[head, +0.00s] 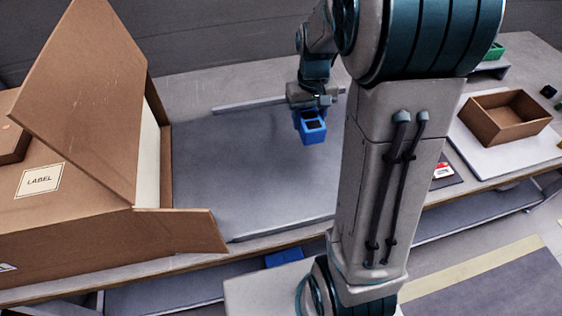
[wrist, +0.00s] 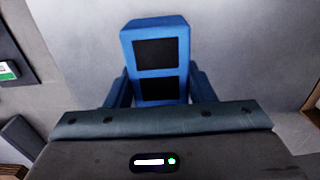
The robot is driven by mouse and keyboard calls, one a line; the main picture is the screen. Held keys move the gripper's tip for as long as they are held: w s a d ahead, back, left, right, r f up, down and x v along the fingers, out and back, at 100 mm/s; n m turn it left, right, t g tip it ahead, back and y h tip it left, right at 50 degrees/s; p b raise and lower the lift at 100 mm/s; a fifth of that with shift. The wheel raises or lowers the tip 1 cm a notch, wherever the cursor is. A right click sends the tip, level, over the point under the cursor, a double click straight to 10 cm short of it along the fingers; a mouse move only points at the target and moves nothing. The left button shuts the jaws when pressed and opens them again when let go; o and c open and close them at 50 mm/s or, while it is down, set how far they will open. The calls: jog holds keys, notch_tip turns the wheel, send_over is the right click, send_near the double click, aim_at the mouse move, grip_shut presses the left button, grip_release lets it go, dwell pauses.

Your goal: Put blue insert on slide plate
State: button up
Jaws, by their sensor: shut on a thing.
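The blue insert (head: 313,132) is a blue block with dark square openings. My gripper (head: 309,113) is shut on it and holds it over the grey slide plate (head: 265,190) in the head view. In the wrist view the blue insert (wrist: 155,58) stands out between the two blue fingers of my gripper (wrist: 155,90), with two dark square windows facing the camera. The grey surface of the slide plate (wrist: 240,50) fills the background there. I cannot tell how high the insert is above the plate.
A large open cardboard box (head: 80,225) with raised flaps stands left of the plate. A small open brown box (head: 505,118) sits on a white board (head: 475,150) at the right. A green bin (head: 495,51) is at the back right. The plate's visible surface is clear.

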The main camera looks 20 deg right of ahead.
jog(key=s+a+f, duration=0.1)
jog(key=a+f, duration=0.1)
jog(key=a, duration=0.1)
jog(key=s+a+f, duration=0.2)
jog(key=a, duration=0.1)
jog(key=s+a+f, duration=0.1)
jog(key=a+f, duration=0.1)
jog(key=a, duration=0.1)
jog(key=shift+s+f, duration=0.1)
jog(key=shift+s, duration=0.3)
jog(key=shift+f, duration=1.95)
jog(key=shift+f, duration=0.15)
jog(key=o, duration=0.9)
jog(key=shift+o, duration=0.2)
